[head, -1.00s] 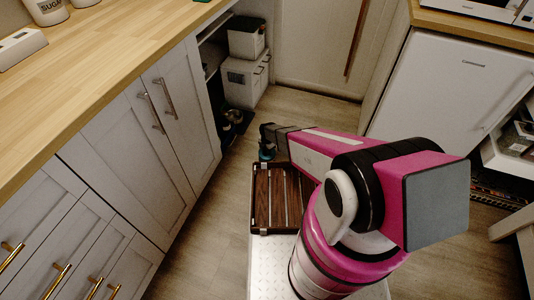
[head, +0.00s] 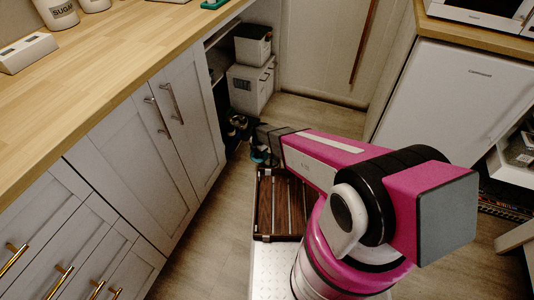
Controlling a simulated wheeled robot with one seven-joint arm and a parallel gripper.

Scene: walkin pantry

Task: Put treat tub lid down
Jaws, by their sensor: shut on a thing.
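My gripper (head: 262,152) is at the far end of my pink arm, low over the floor and just beyond the slatted wooden tray. Its fingers are largely hidden behind the dark wrist.
The dark slatted tray (head: 265,228) lies in front of the gripper. White boxes (head: 249,90) and small dark items (head: 237,122) stand in the open corner unit. Cabinets (head: 130,150) line the left, a white fridge (head: 455,105) the right. Floor (head: 310,112) beyond is clear.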

